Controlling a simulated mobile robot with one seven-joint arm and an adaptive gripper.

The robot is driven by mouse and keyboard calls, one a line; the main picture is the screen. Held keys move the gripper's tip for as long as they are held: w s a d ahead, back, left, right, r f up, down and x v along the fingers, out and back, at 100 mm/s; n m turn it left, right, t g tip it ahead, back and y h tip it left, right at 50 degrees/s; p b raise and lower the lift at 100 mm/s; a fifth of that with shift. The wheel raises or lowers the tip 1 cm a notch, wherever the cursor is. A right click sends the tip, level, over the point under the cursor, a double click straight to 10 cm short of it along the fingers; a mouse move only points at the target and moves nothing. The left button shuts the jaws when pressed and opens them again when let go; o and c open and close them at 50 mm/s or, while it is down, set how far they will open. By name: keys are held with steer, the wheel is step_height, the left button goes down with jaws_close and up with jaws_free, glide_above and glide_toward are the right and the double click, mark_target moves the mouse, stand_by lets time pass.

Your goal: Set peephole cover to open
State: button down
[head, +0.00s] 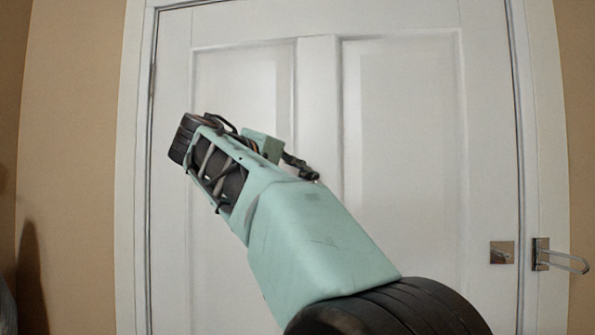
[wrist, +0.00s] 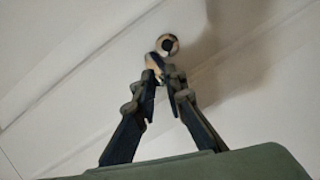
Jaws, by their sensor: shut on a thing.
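The peephole shows in the wrist view as a small pale ring with a dark centre (wrist: 167,45) on the white door (head: 400,150). The peephole cover (wrist: 153,63) is a small tan, brass-looking piece just below and left of the ring. My gripper (wrist: 163,78) is at the cover, its dark fingers converging and shut on it. The fingertips hide part of the cover. The dark centre of the ring is visible. In the head view my arm crosses in front of the door, and I cannot make out the peephole or cover there.
The door has raised panels and a white frame (head: 131,200). A metal plate (head: 502,252) is on its right side, and a latch with a looped bar (head: 565,260) is on the right frame. Tan walls (head: 70,130) flank the door. My arm's shadow falls on the door.

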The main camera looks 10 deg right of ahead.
steer(key=shift+f, duration=0.1)
stand_by(0.3)
steer(key=c, duration=2)
jaws_free()
steer(key=shift+w+d, duration=0.1)
steer(key=shift+o, duration=0.2)
steer(key=v, duration=1.2)
steer(key=shift+w, duration=0.1)
